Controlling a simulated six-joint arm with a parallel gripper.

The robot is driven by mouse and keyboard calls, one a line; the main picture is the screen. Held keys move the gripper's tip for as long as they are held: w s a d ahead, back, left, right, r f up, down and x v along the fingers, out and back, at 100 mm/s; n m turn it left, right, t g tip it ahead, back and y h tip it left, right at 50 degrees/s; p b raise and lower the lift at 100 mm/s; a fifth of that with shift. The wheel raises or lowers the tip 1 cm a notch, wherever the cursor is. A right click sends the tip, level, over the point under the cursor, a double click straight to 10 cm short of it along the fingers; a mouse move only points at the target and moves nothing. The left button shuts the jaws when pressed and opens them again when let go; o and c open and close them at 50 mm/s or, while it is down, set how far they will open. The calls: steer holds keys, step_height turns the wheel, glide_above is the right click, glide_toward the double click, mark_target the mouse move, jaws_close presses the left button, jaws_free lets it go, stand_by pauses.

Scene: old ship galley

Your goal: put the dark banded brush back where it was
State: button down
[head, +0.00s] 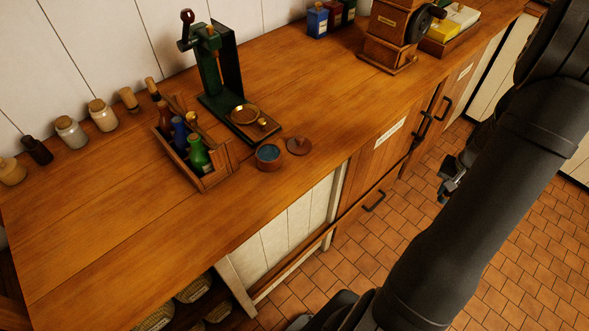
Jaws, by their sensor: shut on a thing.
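My gripper (449,181) is at the right, over the tiled floor, in front of the cupboard fronts and partly hidden behind my own dark arm. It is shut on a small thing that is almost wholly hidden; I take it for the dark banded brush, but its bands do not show. A wooden caddy (216,179) on the counter holds a green bottle, a blue bottle and several brown handled pieces. I cannot make out a dark banded brush on the counter or in the caddy.
A green press (228,85), a small round tin (268,157) and its lid (298,146) stand near the caddy. Several jars and corks line the wall. A wooden grinder (391,35) and a tray (445,44) are farther back. The counter's near left (95,235) is clear.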

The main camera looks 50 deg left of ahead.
steer(key=s+a+r+n, duration=0.5)
steer(key=s+a+r, duration=0.15)
steer(key=a, duration=0.45)
steer(key=s+a+r+n, duration=0.4)
steer(key=s+a+r, duration=0.25)
steer(key=a, duration=0.35)
steer(key=s+a+r+n, duration=0.2)
steer(key=s+r+n, duration=0.1)
steer(key=s, duration=0.4)
steer(key=s+a+r+n, duration=0.3)
steer(key=s, duration=0.5)
steer(key=s+a+r+n, duration=0.2)
steer(key=s+r+n, duration=0.2)
steer(key=s, duration=0.3)
steer(key=s+a+f, duration=0.2)
steer(key=s, duration=0.1)
steer(key=s+a+f, duration=0.2)
steer(key=s, duration=0.1)
steer(key=s+a+f, duration=0.3)
steer(key=shift+f, duration=2.1)
